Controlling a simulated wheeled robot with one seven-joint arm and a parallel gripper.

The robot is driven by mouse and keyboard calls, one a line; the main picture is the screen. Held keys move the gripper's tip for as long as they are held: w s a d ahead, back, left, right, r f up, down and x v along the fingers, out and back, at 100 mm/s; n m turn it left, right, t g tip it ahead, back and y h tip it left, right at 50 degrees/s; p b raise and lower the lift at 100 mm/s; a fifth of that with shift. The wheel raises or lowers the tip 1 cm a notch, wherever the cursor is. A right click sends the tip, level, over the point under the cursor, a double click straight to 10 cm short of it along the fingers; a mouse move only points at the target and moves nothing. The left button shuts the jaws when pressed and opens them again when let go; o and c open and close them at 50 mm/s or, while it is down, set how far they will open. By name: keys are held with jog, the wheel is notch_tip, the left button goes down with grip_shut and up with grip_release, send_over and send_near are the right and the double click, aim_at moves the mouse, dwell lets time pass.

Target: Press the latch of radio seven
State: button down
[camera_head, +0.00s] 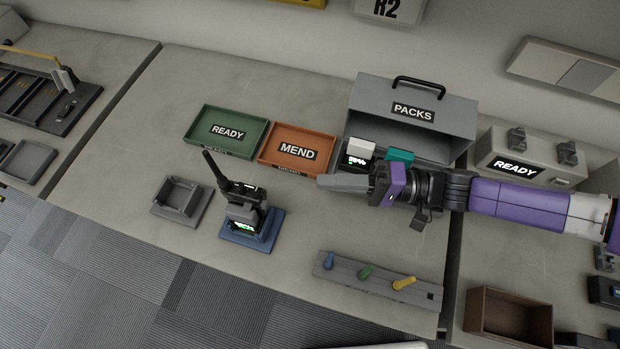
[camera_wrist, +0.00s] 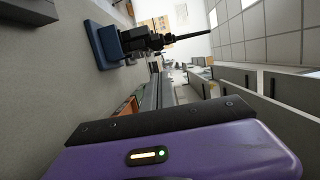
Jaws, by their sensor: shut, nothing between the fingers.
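A dark handheld radio (camera_head: 243,205) with a long antenna stands upright in a blue cradle (camera_head: 252,226) on the grey bench. A small lit display shows green and white on it; its number and latch are too small to make out. In the wrist view the radio (camera_wrist: 140,38) and the blue cradle (camera_wrist: 103,44) appear sideways at the upper left. My gripper (camera_head: 322,182) is shut and empty. It is to the right of the radio, above the bench near the orange tray, pointing left and apart from the radio.
A green READY tray (camera_head: 206,147) and an orange MEND tray (camera_head: 272,158) lie behind the radio. A grey PACKS box (camera_head: 440,107) stands behind my arm. An empty grey cradle (camera_head: 170,212) is left of the radio. A strip with coloured pegs (camera_head: 340,279) lies in front.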

jog(key=shift+s+d, duration=0.15)
jog(key=shift+d, duration=0.8)
